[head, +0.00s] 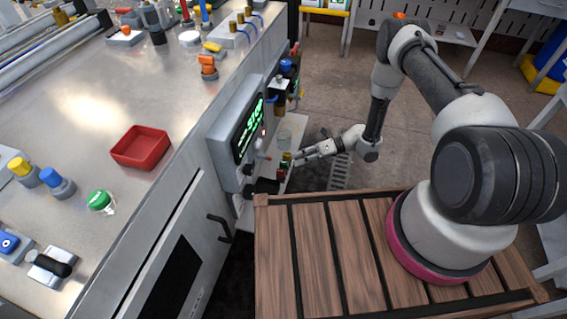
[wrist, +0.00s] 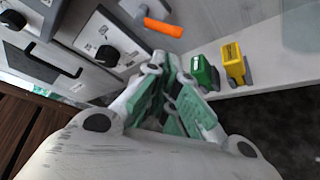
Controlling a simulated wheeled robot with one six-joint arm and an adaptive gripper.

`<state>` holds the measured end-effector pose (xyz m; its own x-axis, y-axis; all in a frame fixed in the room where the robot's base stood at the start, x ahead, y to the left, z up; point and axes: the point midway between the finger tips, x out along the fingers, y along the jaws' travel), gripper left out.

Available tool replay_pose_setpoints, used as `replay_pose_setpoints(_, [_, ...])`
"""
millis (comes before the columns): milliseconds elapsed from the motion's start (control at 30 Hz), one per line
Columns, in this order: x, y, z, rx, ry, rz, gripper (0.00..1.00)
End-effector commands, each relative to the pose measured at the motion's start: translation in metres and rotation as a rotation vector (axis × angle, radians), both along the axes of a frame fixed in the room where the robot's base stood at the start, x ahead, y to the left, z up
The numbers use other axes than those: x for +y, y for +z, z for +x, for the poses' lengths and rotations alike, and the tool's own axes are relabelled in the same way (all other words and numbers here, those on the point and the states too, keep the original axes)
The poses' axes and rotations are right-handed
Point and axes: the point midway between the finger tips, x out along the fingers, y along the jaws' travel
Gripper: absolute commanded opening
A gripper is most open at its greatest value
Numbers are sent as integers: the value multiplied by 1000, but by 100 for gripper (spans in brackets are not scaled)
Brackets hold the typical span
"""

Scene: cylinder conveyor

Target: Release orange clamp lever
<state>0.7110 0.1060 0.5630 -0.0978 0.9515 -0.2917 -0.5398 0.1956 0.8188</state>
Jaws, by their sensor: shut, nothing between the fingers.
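An orange lever (wrist: 163,27) on a grey mount shows at the top of the wrist view, on the side panel of the machine. My gripper (wrist: 172,68) is shut and empty, with its green-padded fingers together just below the lever in the picture. I see no contact between the fingers and the lever. In the head view my gripper (head: 290,161) is at the machine's side, by the small shelf. The lever is too small there to make out surely. An orange knob-like part (head: 207,64) also stands on the table top.
Black knobs (wrist: 108,55) sit on the panel at left. In the head view, a red tray (head: 141,147) lies on the metal table, and a screen (head: 248,128) faces my arm.

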Motion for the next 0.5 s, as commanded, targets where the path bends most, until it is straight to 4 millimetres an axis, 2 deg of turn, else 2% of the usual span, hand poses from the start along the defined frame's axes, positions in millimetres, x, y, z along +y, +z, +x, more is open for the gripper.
replay_pose_setpoints(300, [53, -16, -7, 1, 4, 1, 0])
replay_pose_setpoints(500, [79, -24, -9, 2, 2, 0, 0])
